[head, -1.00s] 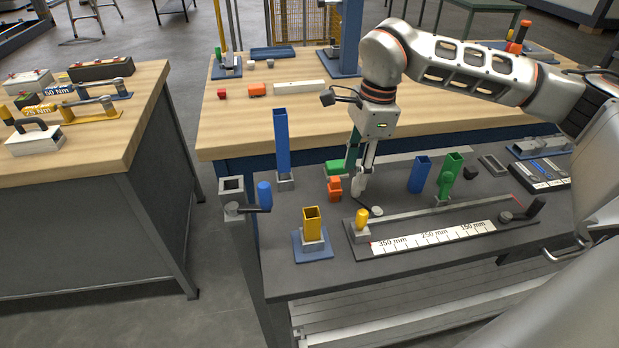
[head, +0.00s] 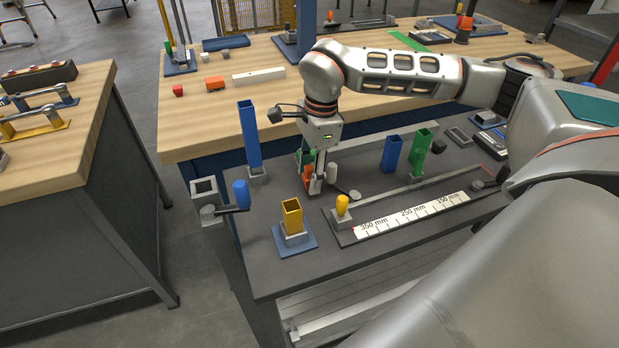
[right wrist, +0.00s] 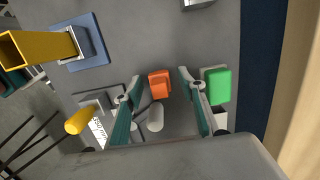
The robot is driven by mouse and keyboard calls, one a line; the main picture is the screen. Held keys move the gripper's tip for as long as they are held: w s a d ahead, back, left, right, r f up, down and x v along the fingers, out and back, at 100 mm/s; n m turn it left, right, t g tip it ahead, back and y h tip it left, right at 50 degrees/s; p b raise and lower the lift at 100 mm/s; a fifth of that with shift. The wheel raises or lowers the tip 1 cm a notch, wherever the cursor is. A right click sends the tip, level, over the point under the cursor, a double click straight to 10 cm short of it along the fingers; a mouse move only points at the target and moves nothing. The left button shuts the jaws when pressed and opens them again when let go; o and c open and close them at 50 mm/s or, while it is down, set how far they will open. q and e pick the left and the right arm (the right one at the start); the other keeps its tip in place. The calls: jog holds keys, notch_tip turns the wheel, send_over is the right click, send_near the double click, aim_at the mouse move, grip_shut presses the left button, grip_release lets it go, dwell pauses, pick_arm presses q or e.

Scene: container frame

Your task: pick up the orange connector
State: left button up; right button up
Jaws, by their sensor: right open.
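The orange connector (head: 308,173) is on the dark bench top, partly hidden by my right gripper (head: 316,186) in the head view. In the right wrist view the orange connector (right wrist: 159,84) lies between the two spread fingers of the right gripper (right wrist: 160,77). A gap shows on each side of it, so the fingers do not hold it. I cannot tell exactly how high the fingertips are above the bench. My left gripper is in neither view.
A green block (right wrist: 217,86) lies just outside one finger, and a white cylinder (right wrist: 155,117) is close to the connector. A tall blue tube (head: 250,137), a yellow tube (head: 291,216) and a measuring fixture (head: 412,213) stand around on the bench.

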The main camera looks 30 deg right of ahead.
jog(key=shift+f, duration=0.45)
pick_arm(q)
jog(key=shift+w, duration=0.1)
pick_arm(e)
jog(key=c, duration=1)
jog(key=shift+r, duration=0.15)
